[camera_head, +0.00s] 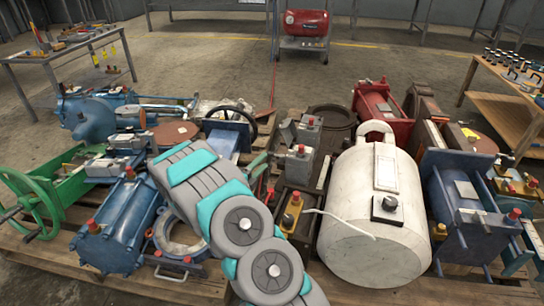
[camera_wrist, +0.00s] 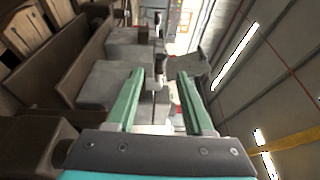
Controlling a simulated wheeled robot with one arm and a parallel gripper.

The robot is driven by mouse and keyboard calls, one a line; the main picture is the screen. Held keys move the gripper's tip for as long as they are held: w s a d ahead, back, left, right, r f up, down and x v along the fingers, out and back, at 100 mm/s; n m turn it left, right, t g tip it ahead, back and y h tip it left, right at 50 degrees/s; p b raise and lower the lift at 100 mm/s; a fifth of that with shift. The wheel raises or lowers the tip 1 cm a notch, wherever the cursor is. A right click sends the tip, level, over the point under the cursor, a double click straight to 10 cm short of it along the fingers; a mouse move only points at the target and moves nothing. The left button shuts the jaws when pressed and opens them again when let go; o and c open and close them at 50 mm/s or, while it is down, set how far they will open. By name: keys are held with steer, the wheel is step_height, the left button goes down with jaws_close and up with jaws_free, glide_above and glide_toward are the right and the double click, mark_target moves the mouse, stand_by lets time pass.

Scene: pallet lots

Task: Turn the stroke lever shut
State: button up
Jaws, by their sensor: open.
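I cannot surely pick out the stroke lever in either view. In the wrist view my gripper (camera_wrist: 159,73) is open, with its two green fingers apart and nothing clearly held between them. A grey block-shaped housing (camera_wrist: 108,84) stands just beyond and left of the left finger. Another grey part (camera_wrist: 195,67) lies beyond the right finger. Whether a finger touches either one cannot be told. In the head view my grey and teal arm reaches over the loaded pallet and hides part of it; the fingers do not show there.
A white cylindrical tank (camera_head: 350,215), a green handwheel (camera_head: 28,205), a blue cylinder unit (camera_head: 122,225), grey valve blocks (camera_head: 299,165) and red machinery (camera_head: 381,110) crowd the pallets. A red compressor (camera_head: 304,23) stands behind. Open floor (camera_head: 205,65) lies beyond the pallets.

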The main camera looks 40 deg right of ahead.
mark_target(271, 154)
steer(key=shift+x, duration=3)
steer(key=shift+c, duration=0.4)
jaws_close()
